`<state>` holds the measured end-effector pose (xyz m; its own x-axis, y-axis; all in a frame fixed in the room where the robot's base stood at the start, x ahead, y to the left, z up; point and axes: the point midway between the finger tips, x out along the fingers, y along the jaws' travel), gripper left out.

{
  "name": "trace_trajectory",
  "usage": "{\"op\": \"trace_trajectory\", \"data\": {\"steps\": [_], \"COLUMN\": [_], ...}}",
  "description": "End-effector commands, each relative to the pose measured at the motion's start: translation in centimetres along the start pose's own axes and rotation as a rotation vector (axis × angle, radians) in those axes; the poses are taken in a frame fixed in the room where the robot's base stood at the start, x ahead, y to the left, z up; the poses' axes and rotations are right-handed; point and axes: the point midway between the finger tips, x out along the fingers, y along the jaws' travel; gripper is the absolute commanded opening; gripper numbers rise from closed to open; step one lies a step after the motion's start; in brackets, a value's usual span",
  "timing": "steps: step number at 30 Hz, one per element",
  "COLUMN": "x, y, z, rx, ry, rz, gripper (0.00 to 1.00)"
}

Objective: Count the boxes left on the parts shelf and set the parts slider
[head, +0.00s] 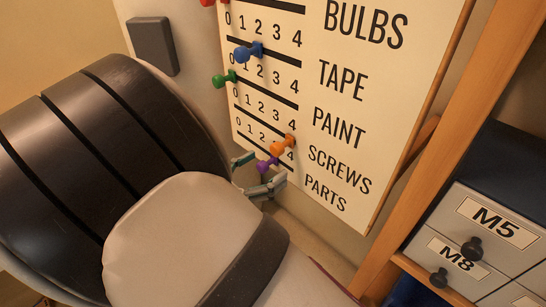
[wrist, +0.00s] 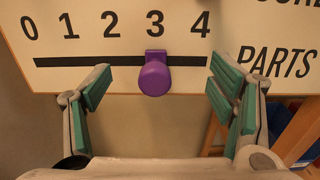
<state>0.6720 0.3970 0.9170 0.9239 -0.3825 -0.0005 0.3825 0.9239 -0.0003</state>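The white board (head: 370,90) carries number scales with a label beside each slot. The purple parts slider (wrist: 154,75) sits on the lowest slot, directly under the 3 in the wrist view. In the head view the purple slider (head: 265,166) shows partly, below the orange knob. My gripper (wrist: 158,92) is open and empty, with its green-padded fingers on either side of the slider and clear gaps to both. The gripper (head: 257,173) also shows at the board's lower edge in the head view. I see no parts shelf or boxes on it.
An orange knob (head: 283,145), a green knob (head: 222,79), a blue knob (head: 247,52) and a red knob (head: 207,2) sit on the slots above. A wooden frame (head: 440,150) and grey drawers (head: 475,232) marked M5 and M8 stand at the right.

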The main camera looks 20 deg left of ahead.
Motion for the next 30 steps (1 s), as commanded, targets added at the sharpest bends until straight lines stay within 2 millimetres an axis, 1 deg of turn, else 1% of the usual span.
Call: {"op": "trace_trajectory", "data": {"steps": [10,19,30], "x": [-0.1,-0.7,-3.3], "y": [0.0,0.0,0.0], "z": [0.0,0.0,0.1], "rx": [0.000,0.000,0.001], "ry": [0.000,0.000,0.000], "rz": [0.000,0.001,0.001], "gripper": [0.83,0.83,0.83]}}
